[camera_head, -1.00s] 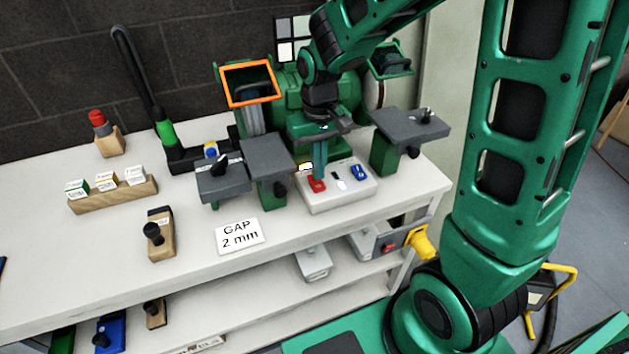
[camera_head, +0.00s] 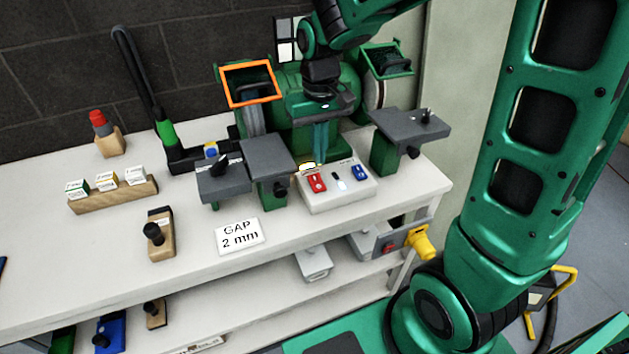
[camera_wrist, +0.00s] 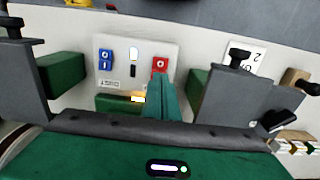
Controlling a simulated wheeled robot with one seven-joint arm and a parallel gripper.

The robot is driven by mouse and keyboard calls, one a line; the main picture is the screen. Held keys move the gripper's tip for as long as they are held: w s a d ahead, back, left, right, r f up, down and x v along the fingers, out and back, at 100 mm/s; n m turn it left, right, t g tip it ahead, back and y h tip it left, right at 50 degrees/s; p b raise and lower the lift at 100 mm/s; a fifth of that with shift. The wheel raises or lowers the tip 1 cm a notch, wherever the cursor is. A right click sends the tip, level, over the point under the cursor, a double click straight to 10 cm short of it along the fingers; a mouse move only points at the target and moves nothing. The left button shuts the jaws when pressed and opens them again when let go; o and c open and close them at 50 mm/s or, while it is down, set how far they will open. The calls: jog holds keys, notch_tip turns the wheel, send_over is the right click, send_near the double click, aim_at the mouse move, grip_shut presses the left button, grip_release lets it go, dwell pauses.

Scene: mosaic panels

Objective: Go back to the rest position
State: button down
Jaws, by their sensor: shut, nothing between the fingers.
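My gripper (camera_head: 320,145) is shut and empty, its green fingers together. It hangs in front of the green bench grinder, above and behind the white switch box (camera_head: 338,194) in the head view. In the wrist view, the gripper (camera_wrist: 160,92) points toward the switch box (camera_wrist: 115,48), which has a red switch (camera_wrist: 160,66) and a blue switch (camera_wrist: 106,60). The fingertips appear just beside the red switch in that view, and the head view shows the red switch (camera_head: 316,182) clear of them.
The grinder has an orange-framed shield (camera_head: 249,84), a green-framed shield (camera_head: 387,61) and grey tool rests (camera_head: 268,157) (camera_head: 411,128) close around my gripper. A "GAP 2 mm" card (camera_head: 240,236), a wooden-based tool (camera_head: 160,236) and a block rack (camera_head: 113,194) stand on the white bench (camera_head: 60,250).

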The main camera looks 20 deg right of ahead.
jog(key=s+d+r+m, duration=0.1)
jog(key=s+d+m, duration=0.2)
jog(key=s+d, duration=0.5)
jog(key=s+d+r+m, duration=0.2)
jog(key=s+d, duration=0.7)
jog(key=s, duration=0.6)
jog(key=shift+s+d+m, duration=0.15)
jog(key=shift+s+m, duration=0.05)
jog(key=shift+m, duration=0.5)
jog(key=shift+w+f, duration=0.2)
jog(key=shift+w, duration=0.45)
